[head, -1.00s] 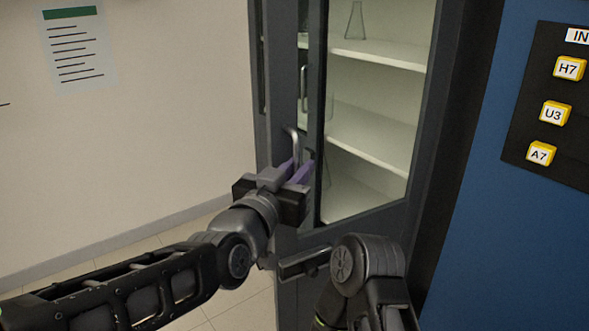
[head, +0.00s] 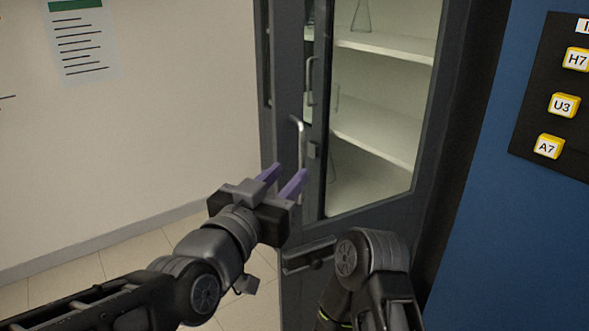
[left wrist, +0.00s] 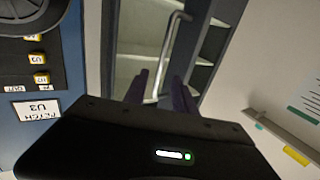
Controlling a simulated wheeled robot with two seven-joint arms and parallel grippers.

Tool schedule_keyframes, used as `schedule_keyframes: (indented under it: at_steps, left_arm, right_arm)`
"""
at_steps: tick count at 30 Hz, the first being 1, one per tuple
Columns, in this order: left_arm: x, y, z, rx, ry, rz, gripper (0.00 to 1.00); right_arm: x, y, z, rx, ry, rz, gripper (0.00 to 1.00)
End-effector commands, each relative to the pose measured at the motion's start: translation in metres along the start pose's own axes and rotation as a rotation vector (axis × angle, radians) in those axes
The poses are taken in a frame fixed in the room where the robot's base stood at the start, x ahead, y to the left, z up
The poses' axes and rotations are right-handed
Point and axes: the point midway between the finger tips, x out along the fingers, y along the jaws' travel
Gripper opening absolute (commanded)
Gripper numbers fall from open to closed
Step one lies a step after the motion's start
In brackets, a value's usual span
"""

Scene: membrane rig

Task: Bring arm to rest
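My left gripper (head: 284,178) is in front of the cabinet door, with its two purple fingers apart and nothing between them. The door's silver handle (head: 299,145) is just beyond the fingertips in the head view. In the left wrist view the fingers (left wrist: 158,88) are spread, and the handle (left wrist: 168,50) rises beyond them; they look clear of it. My right arm (head: 365,270) is folded at the lower middle of the head view, and I cannot make out its fingers.
The grey cabinet (head: 429,130) has a glass front and pale shelves, with a flask (head: 361,18) on an upper one. At right, a blue panel (head: 490,220) carries a black board with yellow labelled blocks (head: 563,105). Open floor and bare wall (head: 180,130) lie to the left.

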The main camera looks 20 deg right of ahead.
Motion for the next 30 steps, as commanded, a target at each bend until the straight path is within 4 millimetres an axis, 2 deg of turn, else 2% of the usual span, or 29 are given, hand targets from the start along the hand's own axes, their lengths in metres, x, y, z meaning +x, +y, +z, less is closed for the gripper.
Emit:
schedule_keyframes:
  at_steps: [4, 20, 23, 26, 29, 30]
  left_arm:
    - [-0.008, 0.000, 0.000, 0.001, 0.000, 0.000, 0.32]
    - [-0.007, 0.001, 0.001, -0.029, -0.001, 0.001, 0.32]
    - [-0.009, 0.007, 0.025, -0.075, -0.046, 0.014, 0.32]
    - [-0.007, 0.004, 0.071, -0.113, -0.127, 0.010, 0.32]
    - [-0.008, -0.013, 0.135, -0.163, -0.240, -0.022, 0.32]
    - [-0.011, -0.021, 0.164, -0.186, -0.290, -0.040, 0.32]
  right_arm:
    - [0.001, 0.000, 0.000, 0.000, 0.000, 0.000, 0.36]
    - [0.001, 0.000, 0.000, 0.000, 0.000, 0.000, 0.36]
    - [0.001, 0.000, 0.000, 0.000, 0.000, 0.000, 0.36]
    - [0.001, 0.000, 0.000, 0.000, 0.000, 0.000, 0.36]
    - [0.001, 0.000, 0.000, 0.000, 0.000, 0.000, 0.36]
    - [0.001, 0.000, 0.000, 0.000, 0.000, 0.000, 0.36]
